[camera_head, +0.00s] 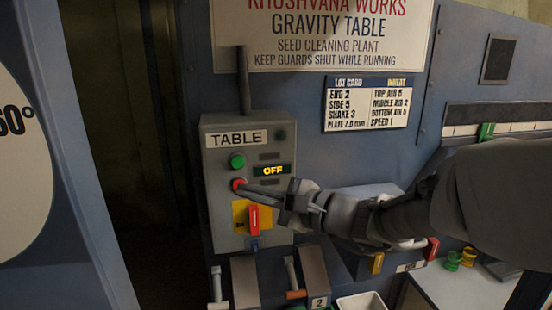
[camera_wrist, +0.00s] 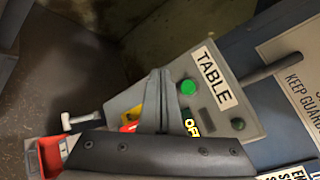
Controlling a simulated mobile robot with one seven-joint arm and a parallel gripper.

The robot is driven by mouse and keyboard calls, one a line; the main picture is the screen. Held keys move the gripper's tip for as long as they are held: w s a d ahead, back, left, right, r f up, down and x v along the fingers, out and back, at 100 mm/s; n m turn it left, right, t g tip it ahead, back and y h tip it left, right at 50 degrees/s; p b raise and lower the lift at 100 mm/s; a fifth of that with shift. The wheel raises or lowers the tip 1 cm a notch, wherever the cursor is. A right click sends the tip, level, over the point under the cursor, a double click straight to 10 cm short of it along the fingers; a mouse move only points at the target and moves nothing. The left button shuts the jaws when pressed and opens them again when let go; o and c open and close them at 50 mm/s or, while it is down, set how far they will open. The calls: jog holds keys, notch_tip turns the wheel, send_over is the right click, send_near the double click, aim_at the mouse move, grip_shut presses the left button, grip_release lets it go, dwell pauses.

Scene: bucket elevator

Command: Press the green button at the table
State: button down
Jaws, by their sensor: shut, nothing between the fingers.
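The green button (camera_head: 237,161) sits on the grey control box (camera_head: 215,222) labelled TABLE, above a red button (camera_head: 238,184). A small display (camera_head: 272,170) beside them reads OFF in yellow. My gripper (camera_head: 246,189) is shut and empty, its tips at the red button, just below the green one; I cannot tell whether they touch it. In the wrist view the green button (camera_wrist: 188,87) is clear of the shut fingers (camera_wrist: 160,85), and the red button is hidden behind them.
A red switch handle (camera_head: 254,218) on a yellow plate is just below my gripper. Levers (camera_head: 293,275) stand under the box. A lot card (camera_head: 367,103) hangs to the right. The panel above the green button is clear.

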aim_at(232, 165)
dwell(0.3)
jog(key=shift+w+a+p, duration=0.2)
jog(key=shift+w+a, duration=0.2)
jog(key=shift+w, duration=1.05)
jog(key=shift+w+a+p, duration=0.2)
jog(key=shift+w+a, duration=0.15)
jog(key=shift+w, duration=1.05)
jog(key=shift+w+a+p, duration=0.2)
jog(key=shift+w+a, duration=0.2)
jog(key=shift+w, duration=1.05)
jog(key=shift+w, duration=0.1)
jog(key=shift+w+a+b, duration=0.1)
jog(key=shift+w+b, duration=0.15)
jog(key=shift+b, duration=0.05)
jog(key=shift+w+a, duration=0.1)
jog(key=shift+w, duration=0.4)
jog(key=shift+s+b, duration=0.15)
jog(key=shift+b, duration=0.2)
jog(key=shift+s+d+b, duration=0.25)
jog(key=shift+s+b, duration=0.15)
jog(key=shift+s, duration=0.3)
